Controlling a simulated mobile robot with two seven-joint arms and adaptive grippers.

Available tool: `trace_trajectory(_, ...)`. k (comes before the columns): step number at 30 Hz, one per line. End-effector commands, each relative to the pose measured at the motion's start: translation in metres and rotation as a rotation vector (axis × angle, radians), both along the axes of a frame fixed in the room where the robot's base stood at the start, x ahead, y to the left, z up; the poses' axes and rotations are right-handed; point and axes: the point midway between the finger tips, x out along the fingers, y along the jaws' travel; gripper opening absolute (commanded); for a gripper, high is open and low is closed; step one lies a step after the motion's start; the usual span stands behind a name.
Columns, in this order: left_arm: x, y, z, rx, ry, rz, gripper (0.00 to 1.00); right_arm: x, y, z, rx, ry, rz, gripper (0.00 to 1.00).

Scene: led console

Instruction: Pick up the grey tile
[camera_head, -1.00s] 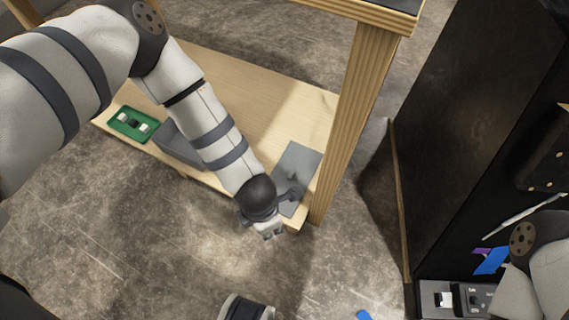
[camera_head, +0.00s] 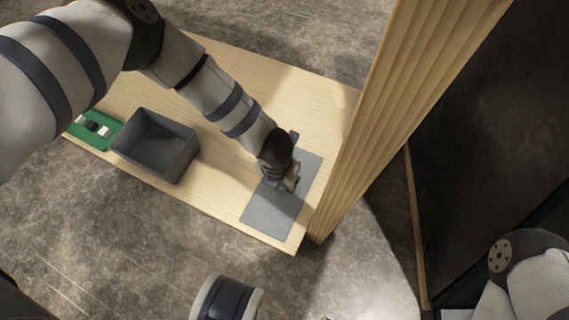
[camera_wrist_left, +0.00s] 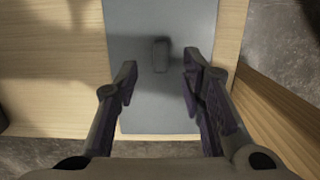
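The grey tile (camera_wrist_left: 160,55) is a small dark-grey block in the left wrist view. It lies on a flat grey mat (camera_wrist_left: 182,16) near the right end of the wooden shelf. My left gripper (camera_wrist_left: 157,80) is open above the mat, its two fingers apart with nothing between them. The tile shows just beyond the fingertips, roughly in line with the gap. In the head view my left gripper (camera_head: 290,183) is over the mat (camera_head: 263,213), and I cannot make out the tile there. My right gripper is out of view; only part of that arm shows at the lower right.
A dark grey open bin (camera_head: 128,158) and a green board (camera_head: 78,133) with small blocks stand left on the wooden shelf (camera_head: 215,200). A thick wooden post (camera_head: 375,120) rises close to the right of the mat. A black panel (camera_head: 480,140) stands further right.

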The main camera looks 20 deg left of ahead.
Motion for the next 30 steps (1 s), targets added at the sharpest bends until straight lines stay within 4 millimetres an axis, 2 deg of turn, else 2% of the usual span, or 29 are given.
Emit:
trace_trajectory(1,0.000,-0.001,-0.018,0.000,0.007,-0.001,0.37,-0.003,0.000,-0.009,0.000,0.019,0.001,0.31)
trace_trajectory(3,0.002,-0.001,-0.032,0.001,0.008,-0.001,0.37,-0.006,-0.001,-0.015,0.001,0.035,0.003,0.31)
trace_trajectory(6,0.004,-0.001,-0.039,0.001,0.004,-0.002,0.37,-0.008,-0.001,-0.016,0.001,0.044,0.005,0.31)
trace_trajectory(11,0.005,-0.001,-0.035,0.001,0.001,-0.002,0.37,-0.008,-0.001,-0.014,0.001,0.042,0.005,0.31)
trace_trajectory(15,0.005,-0.001,-0.035,0.001,0.001,-0.002,0.05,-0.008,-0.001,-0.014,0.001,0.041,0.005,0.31)
trace_trajectory(16,0.005,-0.001,-0.035,0.001,0.001,-0.002,0.00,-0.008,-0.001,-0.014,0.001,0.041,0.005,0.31)
trace_trajectory(26,0.005,-0.001,-0.034,0.000,0.001,-0.002,0.00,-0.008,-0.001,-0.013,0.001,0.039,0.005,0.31)
trace_trajectory(28,0.006,-0.001,-0.024,0.000,-0.001,-0.001,0.00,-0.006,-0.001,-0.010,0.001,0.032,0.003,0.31)
trace_trajectory(30,0.007,-0.002,-0.006,-0.001,-0.004,-0.001,0.00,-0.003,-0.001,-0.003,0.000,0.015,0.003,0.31)
